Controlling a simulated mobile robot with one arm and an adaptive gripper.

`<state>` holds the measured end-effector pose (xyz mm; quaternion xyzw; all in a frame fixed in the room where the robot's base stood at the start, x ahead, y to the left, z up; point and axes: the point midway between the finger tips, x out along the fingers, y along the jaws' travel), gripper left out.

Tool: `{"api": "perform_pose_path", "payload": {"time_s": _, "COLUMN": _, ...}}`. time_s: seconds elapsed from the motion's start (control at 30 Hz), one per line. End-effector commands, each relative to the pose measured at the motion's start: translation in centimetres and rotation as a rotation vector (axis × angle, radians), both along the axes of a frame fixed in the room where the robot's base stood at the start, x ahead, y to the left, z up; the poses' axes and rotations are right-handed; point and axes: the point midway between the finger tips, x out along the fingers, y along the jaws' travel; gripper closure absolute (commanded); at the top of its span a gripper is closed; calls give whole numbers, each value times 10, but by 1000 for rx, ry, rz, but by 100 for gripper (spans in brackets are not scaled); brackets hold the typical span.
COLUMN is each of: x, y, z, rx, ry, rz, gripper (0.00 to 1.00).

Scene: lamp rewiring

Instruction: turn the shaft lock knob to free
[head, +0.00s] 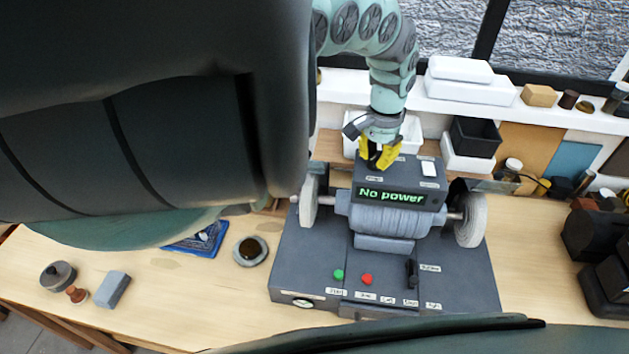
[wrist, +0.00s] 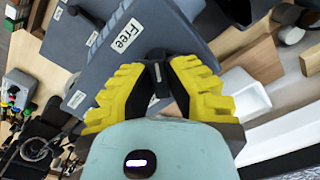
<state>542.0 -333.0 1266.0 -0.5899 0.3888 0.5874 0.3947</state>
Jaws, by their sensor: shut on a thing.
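The machine is a grey bench grinder (head: 310,265) with a display box (head: 400,172) on top that reads "No power". My gripper (head: 376,158) has yellow fingers and reaches down to the back top of this box. In the wrist view my gripper (wrist: 158,68) is shut on the small dark shaft lock knob (wrist: 157,80), which is mostly hidden between the fingertips. A "Free" label (wrist: 125,36) lies on the grey top just beyond the fingers. A second label (wrist: 76,100) sits to its left, too small to read. The knob's pointing direction cannot be told.
Grinding wheels (head: 470,220) flank the motor body. Green (head: 338,274) and red (head: 367,279) buttons and a black switch (head: 411,273) are on the front. White bins and a black bin (head: 475,137) stand behind. The bench to the left holds a small dish (head: 251,250) and a grey block (head: 112,289).

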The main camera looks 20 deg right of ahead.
Motion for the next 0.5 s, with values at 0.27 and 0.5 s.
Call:
{"api": "perform_pose_path", "payload": {"time_s": 0.27, "x": 2, "y": 1, "z": -3, "rx": -10, "ry": 4, "rz": 272, "gripper": 100}}
{"api": "perform_pose_path", "payload": {"time_s": 0.5, "x": 3, "y": 2, "z": -2, "rx": -9, "ry": 4, "rz": 460, "gripper": 100}}
